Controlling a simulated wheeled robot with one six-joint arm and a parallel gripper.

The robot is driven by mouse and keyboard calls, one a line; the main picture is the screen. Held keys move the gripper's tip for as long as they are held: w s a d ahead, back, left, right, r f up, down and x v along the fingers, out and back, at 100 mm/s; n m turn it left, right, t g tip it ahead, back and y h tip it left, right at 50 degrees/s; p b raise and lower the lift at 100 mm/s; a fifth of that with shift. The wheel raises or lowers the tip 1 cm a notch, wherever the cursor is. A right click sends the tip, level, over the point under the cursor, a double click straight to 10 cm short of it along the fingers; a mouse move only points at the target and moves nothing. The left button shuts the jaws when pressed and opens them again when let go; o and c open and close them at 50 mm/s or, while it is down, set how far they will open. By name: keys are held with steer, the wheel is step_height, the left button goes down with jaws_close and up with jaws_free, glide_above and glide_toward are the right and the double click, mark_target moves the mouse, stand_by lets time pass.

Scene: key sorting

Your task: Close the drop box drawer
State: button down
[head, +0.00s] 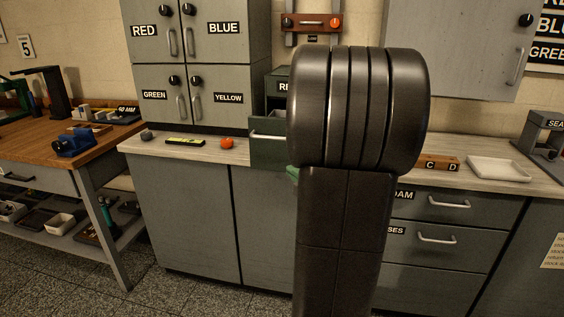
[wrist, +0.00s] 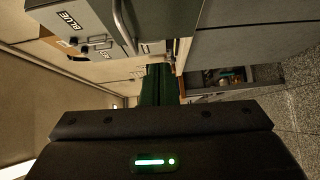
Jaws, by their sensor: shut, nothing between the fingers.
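The green-grey drop box (head: 276,84) stands on the counter beside the cabinets, its label partly hidden by my arm. Its drawer (head: 268,153) is pulled out past the counter's front edge, with a silver handle (head: 267,136) on its face. My arm hides the right part of box and drawer. In the wrist view the drawer handle (wrist: 123,22) seems to show large at the top, close to the camera. My gripper (wrist: 159,68) has its narrow green fingers together and empty, beside the drawer front. Whether they touch it I cannot tell.
A yellow-green object (head: 185,142) and an orange object (head: 227,143) lie left of the drawer. A white tray (head: 499,168) is at the right. A wooden bench (head: 98,146) stands left.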

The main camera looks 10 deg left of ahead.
glide_toward(270, 147)
steer(key=shift+n, duration=0.3)
steer(key=x, duration=0.5)
steer(key=shift+s+a+b, duration=0.15)
steer(key=shift+a+b, duration=0.2)
steer(key=shift+w, duration=0.45)
steer(key=shift+w, duration=0.1)
